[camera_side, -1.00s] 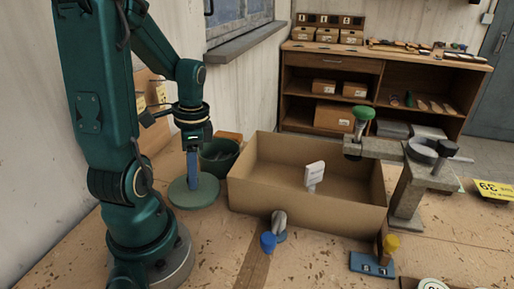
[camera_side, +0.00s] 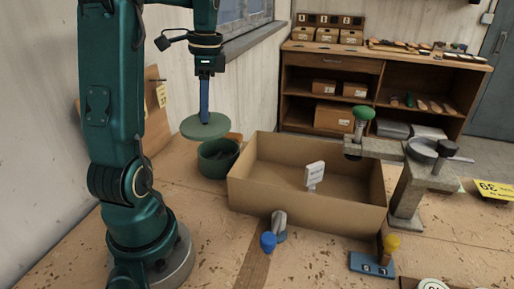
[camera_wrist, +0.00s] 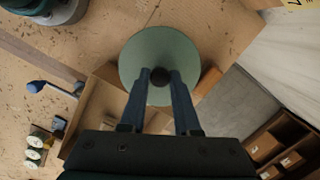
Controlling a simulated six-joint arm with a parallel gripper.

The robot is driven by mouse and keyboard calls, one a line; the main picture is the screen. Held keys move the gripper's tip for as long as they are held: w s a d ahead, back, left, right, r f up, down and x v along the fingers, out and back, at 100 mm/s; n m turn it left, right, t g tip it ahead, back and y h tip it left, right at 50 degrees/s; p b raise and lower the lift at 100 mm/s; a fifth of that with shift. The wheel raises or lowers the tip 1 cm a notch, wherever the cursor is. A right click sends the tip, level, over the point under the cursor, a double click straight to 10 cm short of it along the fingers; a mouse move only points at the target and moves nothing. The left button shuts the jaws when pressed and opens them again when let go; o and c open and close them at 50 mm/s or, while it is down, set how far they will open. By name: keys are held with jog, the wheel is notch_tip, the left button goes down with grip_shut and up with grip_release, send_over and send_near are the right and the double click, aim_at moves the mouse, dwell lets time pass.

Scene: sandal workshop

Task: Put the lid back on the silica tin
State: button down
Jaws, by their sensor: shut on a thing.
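My gripper (camera_side: 204,117) is shut on the knob of the round green lid (camera_side: 205,128) and holds it level in the air. In the wrist view the lid (camera_wrist: 158,56) shows as a pale green disc, with its dark knob between the fingertips of my gripper (camera_wrist: 161,78). The dark green tin (camera_side: 217,163) stands open on the bench, beside the left wall of the cardboard box. In the side view the lid is above the tin and a little to its left, apart from it. The tin is hidden in the wrist view.
The cardboard box (camera_side: 290,214) holds a small white card (camera_side: 314,173). A blue-knobbed tool (camera_side: 268,241) lies in front of it. A metal stand with a green knob (camera_side: 364,114) rises at the right. The front left bench is mostly clear.

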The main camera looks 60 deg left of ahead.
aim_at(214, 115)
jog(key=w+a, duration=0.2)
jog(key=w, duration=0.1)
jog(key=shift+a+f, duration=0.3)
jog(key=shift+a, duration=0.1)
jog(key=shift+w+a+f, duration=0.15)
jog(key=shift+w+f, duration=0.1)
jog(key=shift+f, duration=3.5)
jog(key=shift+f, duration=0.2)
jog(key=c, duration=0.6)
grip_release()
jog(key=shift+o, duration=0.5)
jog(key=o, duration=0.4)
